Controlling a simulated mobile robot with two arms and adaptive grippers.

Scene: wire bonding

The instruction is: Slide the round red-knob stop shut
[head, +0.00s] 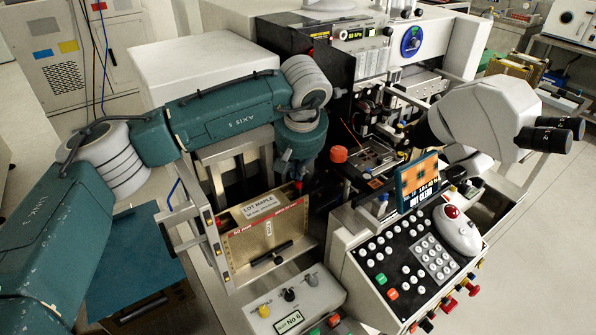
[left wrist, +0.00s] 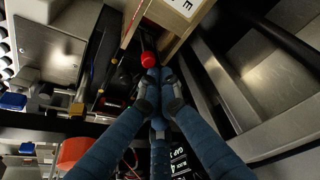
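A small round red knob (left wrist: 148,59) shows in the left wrist view, beside the wooden-edged box with the white label. My left gripper (left wrist: 155,76) has its blue fingers drawn together, with the tips right at the near side of this knob. I cannot tell whether they touch it. In the head view my left gripper (head: 297,182) points down beside the lot box (head: 268,238), and its tips and the small knob are hard to make out. The stop's slide is mostly hidden. My right gripper is not in view.
A larger orange-red knob (head: 338,154) stands right of the gripper and also shows in the left wrist view (left wrist: 74,152). The bonder's keypad console (head: 405,262), small screen (head: 417,180) and microscope (head: 490,115) are to the right. A switch box (head: 295,302) sits in front.

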